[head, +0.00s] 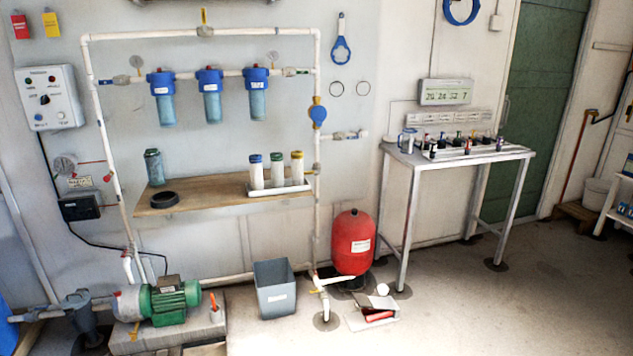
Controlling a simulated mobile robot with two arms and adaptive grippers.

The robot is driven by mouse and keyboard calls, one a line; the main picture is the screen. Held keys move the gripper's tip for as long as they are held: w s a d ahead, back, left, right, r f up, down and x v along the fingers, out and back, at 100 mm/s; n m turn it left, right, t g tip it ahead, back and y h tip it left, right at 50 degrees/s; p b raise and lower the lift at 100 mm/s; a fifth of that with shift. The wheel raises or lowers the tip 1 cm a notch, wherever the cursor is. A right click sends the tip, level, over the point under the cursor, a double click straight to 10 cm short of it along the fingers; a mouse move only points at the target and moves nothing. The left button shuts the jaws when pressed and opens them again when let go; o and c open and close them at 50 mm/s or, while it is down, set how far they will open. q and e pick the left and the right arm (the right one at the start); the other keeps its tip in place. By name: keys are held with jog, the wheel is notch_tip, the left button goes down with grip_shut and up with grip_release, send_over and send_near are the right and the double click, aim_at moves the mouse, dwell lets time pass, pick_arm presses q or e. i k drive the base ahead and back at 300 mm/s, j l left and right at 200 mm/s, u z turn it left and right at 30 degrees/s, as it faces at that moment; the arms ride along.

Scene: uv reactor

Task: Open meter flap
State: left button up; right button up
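A small blue round fitting (318,114) with a brass-coloured top sits on the vertical white pipe right of the filter housings. It looks like the meter, but it is too small to tell whether its flap is open or shut. Neither of my grippers shows in the head view.
Blue filter housings (210,92) hang above a wooden shelf (214,196) with cartridges. A grey bin (275,288), a red tank (353,243) and a green pump (168,301) stand below. A metal table (460,157) with bottles stands to the right. The floor at lower right is clear.

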aim_at(318, 113)
jog(key=i, duration=1.7)
jog(key=i+u, duration=0.1)
jog(key=i, duration=0.45)
jog(key=i+l+u, duration=0.1)
jog(key=i, duration=0.45)
jog(key=i+l+u, duration=0.1)
jog(key=i, duration=0.45)
jog(key=i+u, duration=0.15)
jog(key=k+l, duration=0.05)
